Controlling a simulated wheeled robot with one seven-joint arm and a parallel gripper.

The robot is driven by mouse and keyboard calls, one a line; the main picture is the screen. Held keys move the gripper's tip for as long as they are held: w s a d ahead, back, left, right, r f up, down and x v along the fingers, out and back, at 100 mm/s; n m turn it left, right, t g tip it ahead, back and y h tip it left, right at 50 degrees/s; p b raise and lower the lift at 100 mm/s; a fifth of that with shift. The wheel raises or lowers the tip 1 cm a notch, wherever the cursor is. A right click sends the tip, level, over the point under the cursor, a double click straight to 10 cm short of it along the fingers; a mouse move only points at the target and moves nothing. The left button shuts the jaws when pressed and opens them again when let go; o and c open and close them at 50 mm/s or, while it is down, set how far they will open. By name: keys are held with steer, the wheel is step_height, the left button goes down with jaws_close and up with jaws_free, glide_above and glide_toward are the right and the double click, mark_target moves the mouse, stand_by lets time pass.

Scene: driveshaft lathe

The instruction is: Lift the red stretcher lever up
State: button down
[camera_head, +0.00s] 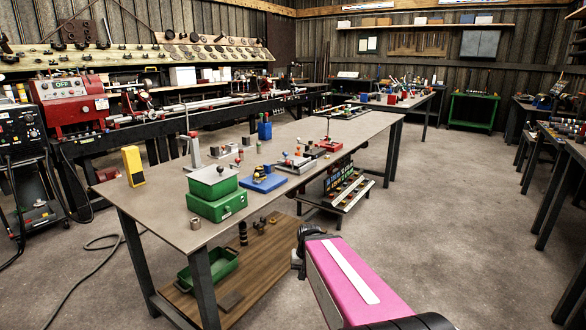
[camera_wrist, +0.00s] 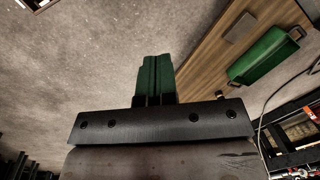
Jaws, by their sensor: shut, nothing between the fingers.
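The lathe (camera_head: 72,98) stands at the left in the head view, with a red headstock, an "OFF" label and a long dark bed running to the back. Small red parts show along the bed, but they are too small for me to tell which is the red stretcher lever. My gripper shows in the wrist view (camera_wrist: 154,75) with its green fingers together and nothing between them. In the head view only its dark end (camera_head: 299,250) shows, in front of the workbench and far from the lathe.
A grey workbench (camera_head: 150,205) stands between my arm and the lathe. It carries a green box (camera_head: 216,204), a blue tray (camera_head: 263,183), a yellow meter (camera_head: 133,166) and small tools. A green bin (camera_head: 212,272) sits on its wooden lower shelf. The floor at right is open.

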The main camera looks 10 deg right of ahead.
steer(key=w+r+m+t+y, duration=0.4)
steer(key=w+r+m+y, duration=0.6)
steer(key=w+m, duration=0.3)
steer(key=w+d+r+m+t+y, duration=0.5)
steer(key=w+d+r+m+t, duration=0.3)
steer(key=d+r, duration=0.4)
steer(key=shift+w+d+r+m, duration=0.25)
steer(key=shift+w+r+m, duration=0.3)
steer(key=shift+w, duration=0.5)
steer(key=x, duration=0.4)
steer(key=r+x, duration=0.1)
steer(key=x, duration=0.6)
steer(key=shift+a+r, duration=0.15)
steer(key=shift+r, duration=0.35)
steer(key=shift+w+a+r, duration=0.2)
steer(key=shift+a+r, duration=0.25)
steer(key=shift+r, duration=0.25)
